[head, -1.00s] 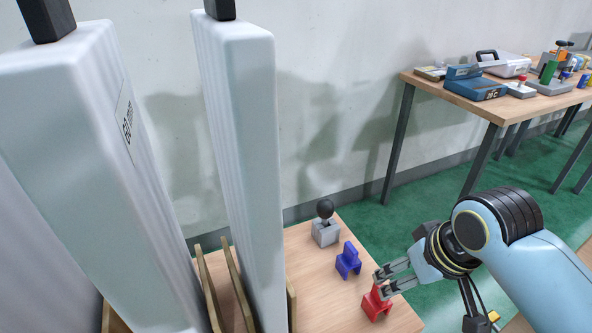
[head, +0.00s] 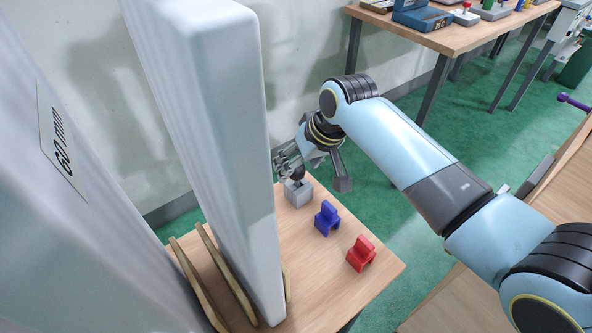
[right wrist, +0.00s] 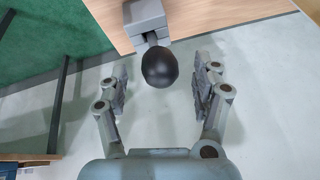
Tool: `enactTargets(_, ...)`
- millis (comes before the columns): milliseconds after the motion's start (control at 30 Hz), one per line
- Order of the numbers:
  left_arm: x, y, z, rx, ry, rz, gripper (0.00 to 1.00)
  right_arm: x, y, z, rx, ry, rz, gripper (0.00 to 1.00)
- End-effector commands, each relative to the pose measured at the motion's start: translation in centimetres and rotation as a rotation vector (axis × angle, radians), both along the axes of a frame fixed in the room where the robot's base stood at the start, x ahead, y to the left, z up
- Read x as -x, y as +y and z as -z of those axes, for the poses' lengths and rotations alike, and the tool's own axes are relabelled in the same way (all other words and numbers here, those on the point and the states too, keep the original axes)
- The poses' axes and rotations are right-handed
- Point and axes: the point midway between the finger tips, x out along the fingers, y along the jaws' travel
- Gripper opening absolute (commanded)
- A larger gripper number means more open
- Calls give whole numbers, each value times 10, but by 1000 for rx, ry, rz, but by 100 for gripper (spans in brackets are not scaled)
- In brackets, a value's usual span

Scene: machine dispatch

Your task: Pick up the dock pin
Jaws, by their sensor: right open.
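The dock pin appears to be the black ball knob (head: 298,174) on a grey block (head: 298,194), which stands on the wooden table near its back edge. In the right wrist view the round black knob (right wrist: 160,67) sits between the spread fingers, with its grey block (right wrist: 149,14) beyond it. My right gripper (head: 287,162) is open and right at the knob, partly covering it in the head view. It also shows in the right wrist view (right wrist: 162,86), with a gap on each side of the knob. My left gripper is not in view.
A blue holder (head: 327,218) and a red holder (head: 361,253) stand on the table (head: 300,262) in front of the block. Tall pale panels, one marked 60 mm (head: 62,150), stand close on the left in wooden slats (head: 222,270). A further table (head: 440,38) is at the back.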

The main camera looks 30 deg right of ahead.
Motion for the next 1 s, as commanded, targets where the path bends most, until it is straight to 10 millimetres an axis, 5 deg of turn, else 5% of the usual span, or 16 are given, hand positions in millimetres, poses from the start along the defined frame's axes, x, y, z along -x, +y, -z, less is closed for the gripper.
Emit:
enactTargets(133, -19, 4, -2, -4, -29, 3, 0, -8, 3, 18, 0, 0, -1, 66)
enactTargets(433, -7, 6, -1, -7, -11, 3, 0, -9, 3, 23, 0, -1, -1, 65)
enactTargets(900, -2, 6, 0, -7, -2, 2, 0, -9, 3, 22, 0, -1, -1, 3)
enactTargets(1000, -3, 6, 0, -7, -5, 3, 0, -9, 3, 22, 0, -1, -1, 2)
